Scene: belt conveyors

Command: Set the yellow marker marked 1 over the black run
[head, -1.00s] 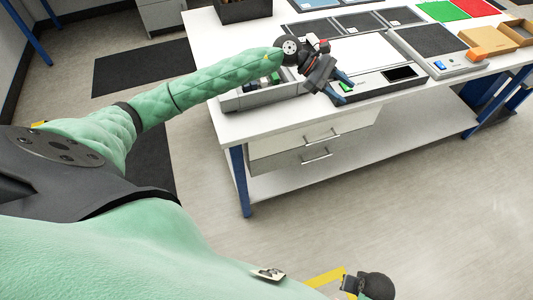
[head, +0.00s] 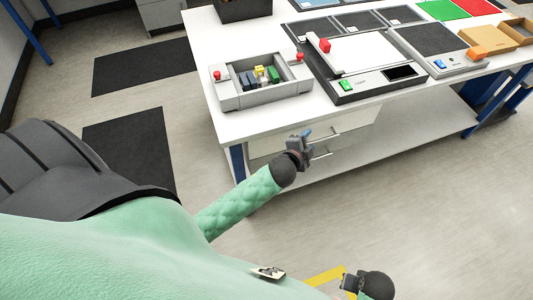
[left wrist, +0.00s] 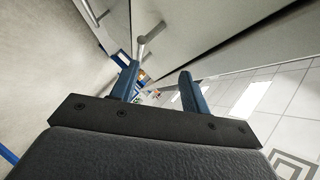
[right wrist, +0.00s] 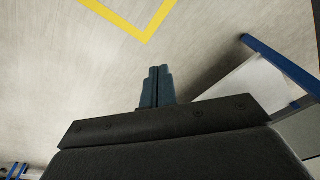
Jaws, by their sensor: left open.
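A small yellow block (head: 260,72), which may be the yellow marker, lies in a grey tray (head: 268,99) at the table's left; its number is too small to read. I cannot tell for sure which surface is the black run; one dark panel (head: 430,38) lies on the grey device at the right. My left gripper (head: 307,136) is open and empty, below the table top in front of the drawers; its spread blue fingers show in the left wrist view (left wrist: 158,88). My right gripper (right wrist: 157,84) is shut with nothing visible between its fingers, over the floor.
The tray also holds a green block (head: 273,74) and dark blue-grey blocks (head: 249,79). Red knobs stand at its ends. A black-framed device (head: 350,98) with a white top sits beside it. A drawer handle (left wrist: 151,34) is close to my left gripper. An orange block (head: 491,51) lies farther right.

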